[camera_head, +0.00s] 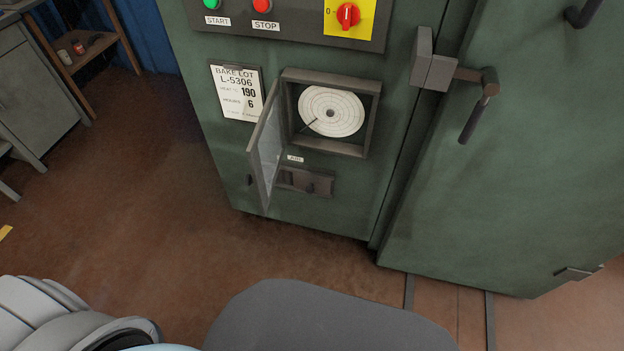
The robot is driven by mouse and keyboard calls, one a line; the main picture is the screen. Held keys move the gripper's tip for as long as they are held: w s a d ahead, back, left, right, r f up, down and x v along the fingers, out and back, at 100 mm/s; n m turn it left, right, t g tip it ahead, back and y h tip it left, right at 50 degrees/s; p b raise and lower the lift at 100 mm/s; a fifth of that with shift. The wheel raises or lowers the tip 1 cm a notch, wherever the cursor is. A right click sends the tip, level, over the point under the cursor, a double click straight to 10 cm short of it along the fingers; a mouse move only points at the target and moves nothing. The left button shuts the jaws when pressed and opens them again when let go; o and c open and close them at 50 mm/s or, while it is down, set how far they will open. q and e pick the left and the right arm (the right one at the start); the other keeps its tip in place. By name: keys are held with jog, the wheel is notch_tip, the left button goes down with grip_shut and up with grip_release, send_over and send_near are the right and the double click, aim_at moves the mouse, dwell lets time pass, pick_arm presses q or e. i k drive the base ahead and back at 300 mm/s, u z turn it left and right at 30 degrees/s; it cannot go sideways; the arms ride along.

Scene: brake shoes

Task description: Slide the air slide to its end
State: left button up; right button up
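The air slide (305,181) is a small dark brown plate low on the front of the green cabinet, under a small white label (295,158) that seems to read AIR. A dark knob (311,188) sits right of the middle of the plate. The open glazed door of the chart recorder covers part of the view beside the slide's left end, so I cannot tell exactly where the slide stands in its travel.
The recorder box (373,110) holds a round paper chart (331,111); its glazed door (266,150) swings out to the left. A bake lot card (237,92) hangs beside it. A large door handle (474,118) projects at right. The floor (170,190) before the cabinet is clear.

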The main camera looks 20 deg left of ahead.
aim_at(310, 185)
jog(key=u, duration=0.45)
jog(key=k, duration=0.45)
jog(key=z, duration=0.2)
jog(key=i, duration=1.35)
jog(key=u, duration=0.85)
